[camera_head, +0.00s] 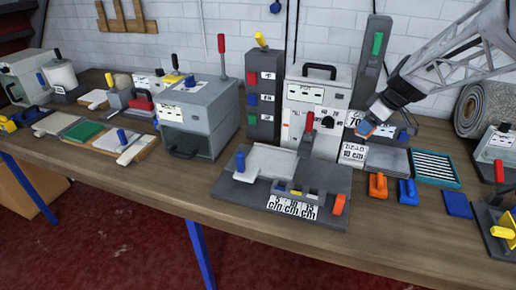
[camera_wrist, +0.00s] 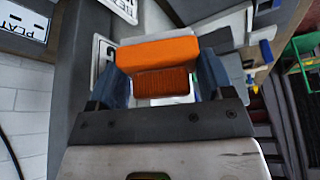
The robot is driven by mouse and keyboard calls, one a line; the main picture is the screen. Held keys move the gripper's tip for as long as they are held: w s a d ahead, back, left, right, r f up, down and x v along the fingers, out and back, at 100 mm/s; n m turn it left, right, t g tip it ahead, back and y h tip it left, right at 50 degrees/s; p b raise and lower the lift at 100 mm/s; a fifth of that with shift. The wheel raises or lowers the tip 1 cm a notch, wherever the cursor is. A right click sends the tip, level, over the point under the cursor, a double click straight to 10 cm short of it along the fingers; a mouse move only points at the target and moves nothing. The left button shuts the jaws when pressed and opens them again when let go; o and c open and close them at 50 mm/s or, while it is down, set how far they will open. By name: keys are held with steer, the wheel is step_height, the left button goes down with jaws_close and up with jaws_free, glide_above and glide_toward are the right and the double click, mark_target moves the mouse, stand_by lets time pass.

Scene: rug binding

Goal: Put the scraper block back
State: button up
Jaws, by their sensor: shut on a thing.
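My gripper (camera_head: 373,119) is shut on an orange block, which I take to be the scraper block (camera_wrist: 158,53). In the head view only a small orange part of it shows between the fingertips, above the back right of the bench. In the wrist view the block lies across between the two blue fingers (camera_wrist: 158,85), with a ribbed orange face toward the camera. Its far side is hidden. The block appears held clear of the bench, near a white label sign and a flat grey pad (camera_head: 381,161).
Near the grey pad are a teal striped tray (camera_head: 433,182), an orange-handled tool (camera_head: 378,186), a blue-handled tool (camera_head: 408,192) and a flat blue pad (camera_head: 457,204). A grey machine (camera_head: 318,95) and tall post stand behind. A rolled rug (camera_head: 484,108) stands right. The front bench strip is clear.

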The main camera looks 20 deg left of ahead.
steer(key=w+d+f+m+t+h, duration=0.3)
steer(key=w+d+m+h, duration=0.1)
steer(key=w+d+m, duration=1.1)
steer(key=s+a+r+n, duration=0.1)
steer(key=s+a+r, duration=0.6)
steer(key=a+r, duration=0.45)
steer(key=s+a+r, duration=0.6)
steer(key=a+r, duration=0.2)
steer(key=a, duration=0.6)
steer(key=s+a+f, duration=1.7)
steer(key=s+f, duration=0.2)
steer(key=f, duration=0.1)
steer(key=shift+s+a+n, duration=0.3)
steer(key=shift+s+n, duration=0.05)
steer(key=shift+n, duration=0.05)
steer(key=shift+w+f, duration=0.15)
steer(key=shift+f, duration=0.05)
